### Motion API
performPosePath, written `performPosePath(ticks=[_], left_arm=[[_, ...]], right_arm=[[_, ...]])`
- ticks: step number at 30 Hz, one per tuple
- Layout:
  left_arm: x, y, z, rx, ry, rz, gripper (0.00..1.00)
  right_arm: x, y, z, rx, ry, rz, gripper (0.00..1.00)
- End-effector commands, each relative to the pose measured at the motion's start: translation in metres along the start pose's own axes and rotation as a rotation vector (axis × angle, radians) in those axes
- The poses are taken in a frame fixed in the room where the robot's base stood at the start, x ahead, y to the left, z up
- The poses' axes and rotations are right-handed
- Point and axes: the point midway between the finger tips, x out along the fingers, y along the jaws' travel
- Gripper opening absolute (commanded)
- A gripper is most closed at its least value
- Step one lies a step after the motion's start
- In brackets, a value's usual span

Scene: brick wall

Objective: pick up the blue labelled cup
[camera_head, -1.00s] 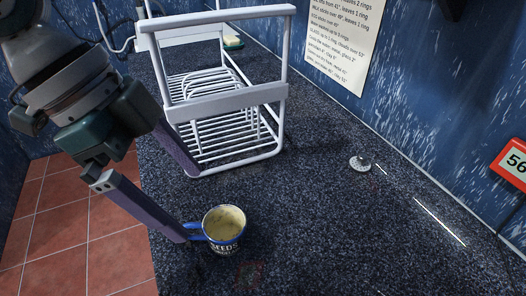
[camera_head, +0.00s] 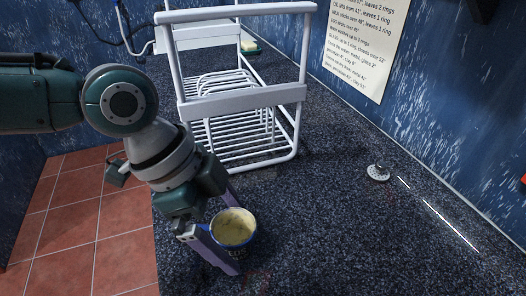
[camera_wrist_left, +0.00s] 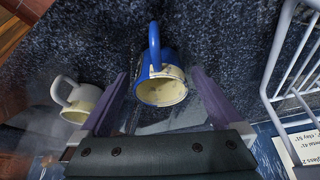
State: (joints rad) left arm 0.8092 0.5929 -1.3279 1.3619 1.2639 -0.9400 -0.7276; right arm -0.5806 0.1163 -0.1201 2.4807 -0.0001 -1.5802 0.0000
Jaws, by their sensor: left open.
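The blue labelled cup (camera_head: 236,251) stands upright on the dark speckled counter, its cream inside showing from above. My left gripper (camera_head: 238,238) is open, with one purple finger on the near left side of the cup and the other on the far side. In the left wrist view the blue cup (camera_wrist_left: 152,90) lies between the two spread fingers, its blue handle pointing up in the picture. Small gaps show beside the cup there; I cannot tell whether any finger touches it. My right gripper is not in view.
A pale cup (camera_wrist_left: 84,103) stands left of the blue cup in the left wrist view. A white wire rack (camera_head: 242,98) stands behind on the counter. A small round metal piece (camera_head: 378,172) lies to the right. Open counter lies between it and the cup.

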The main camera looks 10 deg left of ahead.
Motion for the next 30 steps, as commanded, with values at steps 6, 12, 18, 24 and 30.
performPosePath(ticks=[6, 12, 18, 24, 30], left_arm=[[-0.0004, 0.0001, -0.0002, 0.000, 0.000, 0.000, 0.93], [-0.0006, 0.0000, -0.0002, 0.000, 0.001, 0.000, 0.71], [-0.0007, 0.0000, -0.0003, 0.000, 0.001, 0.000, 0.48], [-0.0008, -0.0001, -0.0003, 0.000, 0.001, 0.000, 0.26], [-0.0010, -0.0003, -0.0007, 0.000, 0.002, -0.001, 0.12]], right_arm=[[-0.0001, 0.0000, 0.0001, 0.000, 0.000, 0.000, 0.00], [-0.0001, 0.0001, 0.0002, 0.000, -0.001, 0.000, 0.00], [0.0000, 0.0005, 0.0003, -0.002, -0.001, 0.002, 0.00], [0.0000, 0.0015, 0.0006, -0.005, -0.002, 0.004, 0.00], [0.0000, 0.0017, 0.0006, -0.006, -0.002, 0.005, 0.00]])
